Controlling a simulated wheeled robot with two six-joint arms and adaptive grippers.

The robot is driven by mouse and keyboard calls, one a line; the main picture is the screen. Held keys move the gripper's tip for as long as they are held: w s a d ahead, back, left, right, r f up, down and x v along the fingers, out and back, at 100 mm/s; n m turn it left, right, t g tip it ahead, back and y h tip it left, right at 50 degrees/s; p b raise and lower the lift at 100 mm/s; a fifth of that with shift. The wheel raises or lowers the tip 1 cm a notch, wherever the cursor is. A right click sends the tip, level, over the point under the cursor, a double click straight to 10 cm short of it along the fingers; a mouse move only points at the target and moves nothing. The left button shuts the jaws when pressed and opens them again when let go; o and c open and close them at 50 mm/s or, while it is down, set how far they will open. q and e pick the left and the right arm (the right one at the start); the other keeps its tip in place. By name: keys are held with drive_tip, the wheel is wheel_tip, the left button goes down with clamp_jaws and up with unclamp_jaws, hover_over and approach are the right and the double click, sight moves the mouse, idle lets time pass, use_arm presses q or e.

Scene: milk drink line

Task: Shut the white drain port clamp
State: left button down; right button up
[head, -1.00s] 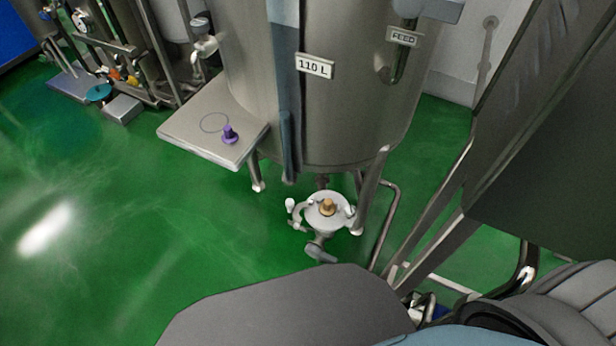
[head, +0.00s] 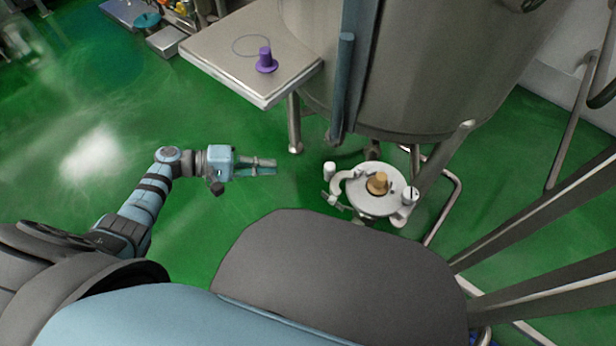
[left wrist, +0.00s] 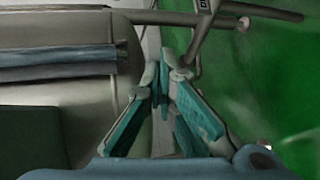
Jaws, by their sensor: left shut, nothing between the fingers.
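The white drain port clamp (head: 341,186) sits around a round pale port plate (head: 363,203) low under the tank. Its curved left jaw stands out from the plate's left edge, with a small white knob at its end. Another white knob and clamp part show at the plate's right edge. A tan plug (head: 377,183) stands in the middle of the plate. My left gripper (head: 274,167) is left of the clamp, apart from it, shut and empty, pointing right. In the left wrist view its teal fingers (left wrist: 163,80) meet at the tips. My right gripper is not in view.
The steel tank (head: 430,70) and its legs rise behind the port. A metal side shelf (head: 215,50) with a purple plug (head: 265,60) juts out at upper left. A bent floor pipe (head: 458,190) runs right of the port. Green floor is clear around the left gripper.

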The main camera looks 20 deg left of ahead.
sight(336, 176)
use_arm(q)
wheel_tip(336, 176, up, 8)
drive_tip(key=w+d+m+h, duration=0.1)
drive_tip(key=m+h, duration=0.1)
drive_tip(key=h, duration=0.2)
drive_tip(key=d, duration=1)
drive_tip(key=shift+w+d, duration=0.3)
drive_tip(key=shift+d, duration=0.05)
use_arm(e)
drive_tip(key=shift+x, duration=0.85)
use_arm(q)
drive_tip(key=shift+s+a+t+y, duration=0.1)
drive_tip(key=shift+t+y, duration=0.2)
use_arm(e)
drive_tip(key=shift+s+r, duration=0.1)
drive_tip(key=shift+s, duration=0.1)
use_arm(q)
drive_tip(key=shift+s+r+n+t+y+p, duration=0.1)
drive_tip(key=shift+s+n+t+y+p, duration=0.25)
drive_tip(key=shift+n+t, duration=0.25)
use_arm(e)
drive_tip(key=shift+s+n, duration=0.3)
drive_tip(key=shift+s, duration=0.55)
